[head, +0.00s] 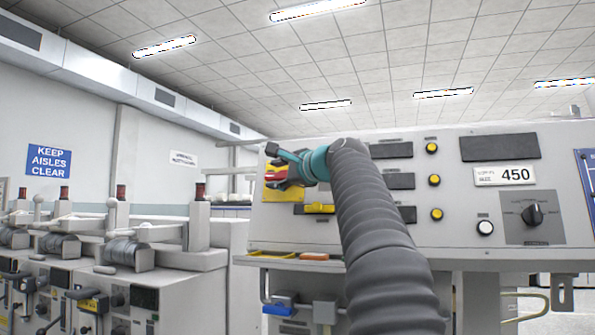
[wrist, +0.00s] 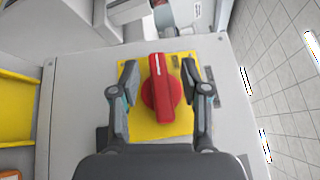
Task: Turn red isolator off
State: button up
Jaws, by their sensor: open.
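The red isolator (wrist: 161,90) is a rotary handle on a yellow plate (wrist: 135,127) on the grey panel. In the wrist view its bar runs nearly up and down, with a white mark near the upper end. My gripper (wrist: 161,76) is open, with one finger on each side of the red handle and visible gaps between. Whether the fingertips reach down to the handle's depth I cannot tell. In the head view the yellow plate (head: 284,194) shows at the panel's left, with my gripper (head: 272,166) in front of it and the handle largely hidden.
A yellow tray (wrist: 15,105) shows at the left in the wrist view. Winding machines (head: 130,255) stand at the left.

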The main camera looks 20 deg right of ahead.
jog(key=v, duration=0.9)
jog(key=shift+w+f, duration=0.1)
jog(key=s+a+f+n+g, duration=0.2)
jog(key=s+a+f+n, duration=0.15)
jog(key=f, duration=0.55)
jog(key=s+a+f+n+g+h, duration=0.15)
jog(key=a+f, duration=0.25)
jog(key=f, duration=0.4)
jog(key=s+a+f+n+g, duration=0.3)
jog(key=s+a+f, duration=0.1)
jog(key=f, duration=0.5)
jog(key=s+a+f+n+g, duration=0.1)
jog(key=s+f+n, duration=0.2)
jog(key=s+f, duration=0.3)
jog(key=s+a+f+n+g+h, duration=0.1)
jog(key=s+f+n, duration=0.3)
jog(key=f, duration=0.8)
jog(key=s+a+f+n+g+h, duration=0.1)
jog(key=s+f+n+g, duration=0.2)
jog(key=s+f, duration=0.6)
jog(key=shift+a+f, duration=0.25)
jog(key=shift+f, duration=0.3)
